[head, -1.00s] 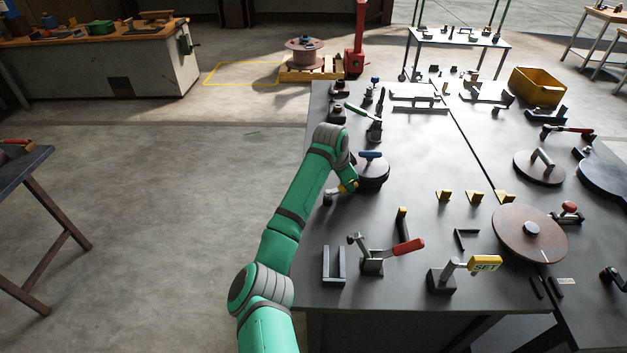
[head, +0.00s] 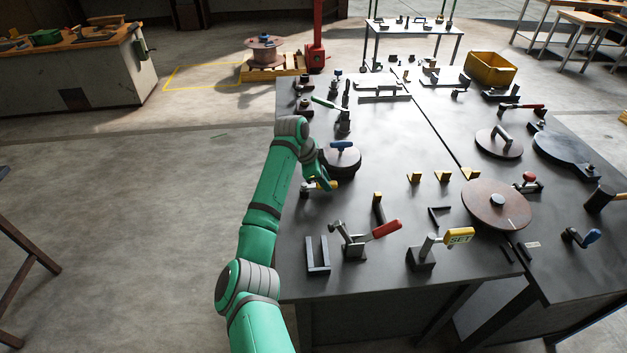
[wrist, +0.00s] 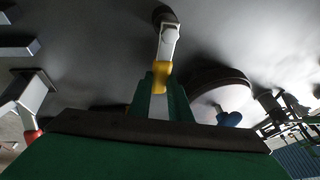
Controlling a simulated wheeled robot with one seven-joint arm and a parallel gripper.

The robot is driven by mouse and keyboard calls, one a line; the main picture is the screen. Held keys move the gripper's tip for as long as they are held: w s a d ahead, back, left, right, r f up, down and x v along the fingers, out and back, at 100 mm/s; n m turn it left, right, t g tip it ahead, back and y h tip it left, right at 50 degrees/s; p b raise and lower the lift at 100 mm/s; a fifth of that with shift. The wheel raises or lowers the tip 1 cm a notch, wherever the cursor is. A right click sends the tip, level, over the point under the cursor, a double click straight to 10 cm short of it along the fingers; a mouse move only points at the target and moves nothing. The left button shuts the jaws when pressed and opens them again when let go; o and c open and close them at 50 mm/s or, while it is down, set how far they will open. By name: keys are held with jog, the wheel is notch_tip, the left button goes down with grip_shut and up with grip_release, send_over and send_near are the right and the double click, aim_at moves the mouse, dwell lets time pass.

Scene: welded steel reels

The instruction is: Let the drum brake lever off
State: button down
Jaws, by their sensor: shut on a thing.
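A short lever with a yellow grip (head: 332,185) stands at the left edge of the dark table, just in front of a dark round drum (head: 342,163) with a blue T-handle. My gripper (head: 324,181) is shut on the yellow grip.
A brown disc (head: 480,203) lies to the right. A green-handled tool (head: 325,103) and small fixtures stand behind the drum. Open floor (head: 150,210) lies left.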

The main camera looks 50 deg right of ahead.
dwell(0.4)
jog(key=c, duration=1.6)
grip_release()
jog(key=shift+c, duration=0.2)
jog(key=v, duration=1.1)
jog(key=shift+f, duration=0.15)
